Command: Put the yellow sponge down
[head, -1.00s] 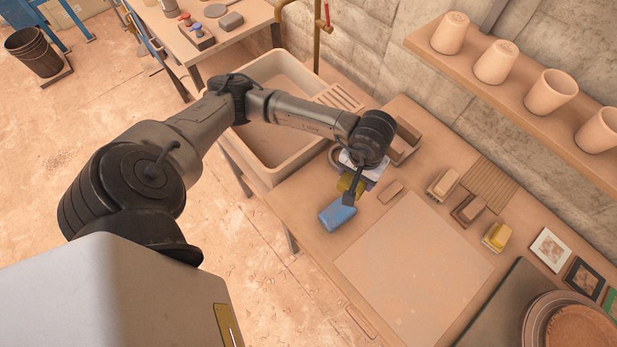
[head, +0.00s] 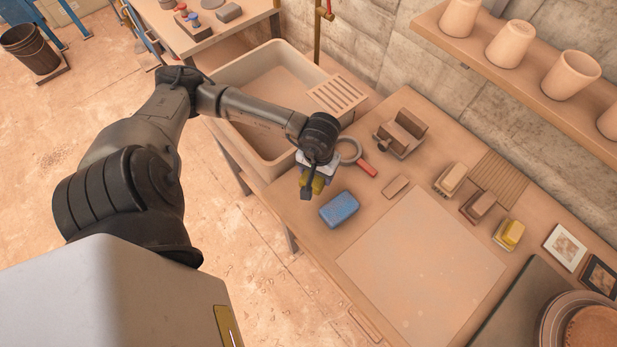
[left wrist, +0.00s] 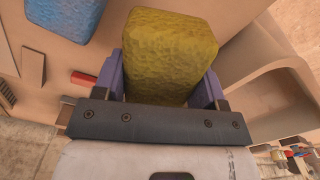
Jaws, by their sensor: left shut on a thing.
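The yellow sponge (left wrist: 170,50) is held between the fingers of my left gripper (head: 311,186). In the left wrist view it fills the space between the purple finger pads. In the head view only a small part of the yellow sponge (head: 318,184) shows under the wrist. The gripper is near the table's left edge, beside the sink; its height above the table is hard to tell. A blue sponge (head: 339,210) lies on the table just right of and in front of the gripper. My right gripper is not in view.
The sink (head: 262,75) with a slatted rack (head: 337,94) is behind the gripper. A red-handled round tool (head: 349,151) and a small brown block (head: 396,186) lie to the right. A pale board (head: 420,262) covers the table's middle. Several blocks stand beyond.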

